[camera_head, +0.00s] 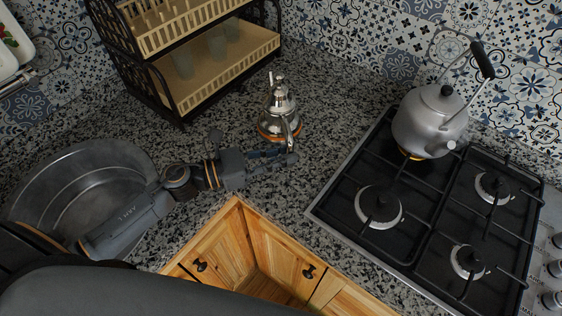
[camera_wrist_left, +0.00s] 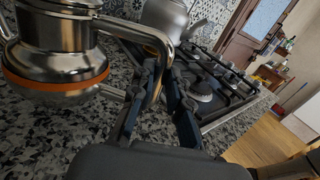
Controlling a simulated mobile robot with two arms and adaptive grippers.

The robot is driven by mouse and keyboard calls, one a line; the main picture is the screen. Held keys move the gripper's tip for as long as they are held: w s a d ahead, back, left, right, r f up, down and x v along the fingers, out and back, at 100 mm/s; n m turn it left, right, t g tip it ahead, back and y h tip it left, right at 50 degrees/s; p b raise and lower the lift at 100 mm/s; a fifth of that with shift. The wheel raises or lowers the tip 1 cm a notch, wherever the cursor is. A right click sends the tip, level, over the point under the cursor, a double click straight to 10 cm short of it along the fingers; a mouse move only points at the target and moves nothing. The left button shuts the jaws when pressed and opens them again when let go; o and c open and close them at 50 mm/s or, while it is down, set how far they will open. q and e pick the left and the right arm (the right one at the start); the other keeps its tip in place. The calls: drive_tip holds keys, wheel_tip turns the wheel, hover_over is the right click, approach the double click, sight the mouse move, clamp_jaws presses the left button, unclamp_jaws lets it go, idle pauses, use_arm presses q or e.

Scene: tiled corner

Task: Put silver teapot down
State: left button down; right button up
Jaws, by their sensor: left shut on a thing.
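The silver teapot (camera_head: 279,118) is a small shiny pot with a pointed lid and an orange ring around its base. It is upright over the granite counter, below the dish rack. My left gripper (camera_head: 285,153) reaches it from the left and is shut on its curved handle. In the left wrist view the teapot (camera_wrist_left: 58,50) fills the left side, and its handle (camera_wrist_left: 145,37) runs down between the fingers (camera_wrist_left: 163,88). Whether the base touches the counter is hard to tell. My right gripper is not in view.
A grey kettle (camera_head: 428,118) stands on the black gas stove (camera_head: 345,172) to the right. A two-tier dish rack (camera_head: 160,92) with cups stands behind. A round metal sink (camera_head: 75,185) is at the left. Bare granite counter (camera_head: 325,115) lies between teapot and stove.

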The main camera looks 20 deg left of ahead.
use_arm(q)
drive_tip(key=f, duration=0.2)
drive_tip(key=f+p, duration=0.1)
drive_tip(key=shift+w+a, duration=0.15)
drive_tip(key=shift+w, duration=0.1)
drive_tip(key=shift+f, duration=0.25)
drive_tip(key=shift+f, duration=0.15)
drive_tip(key=c, duration=1.3)
unclamp_jaws()
drive_tip(key=shift+s, duration=0.1)
drive_tip(key=shift+a+b, duration=0.1)
drive_tip(key=shift+b, duration=0.2)
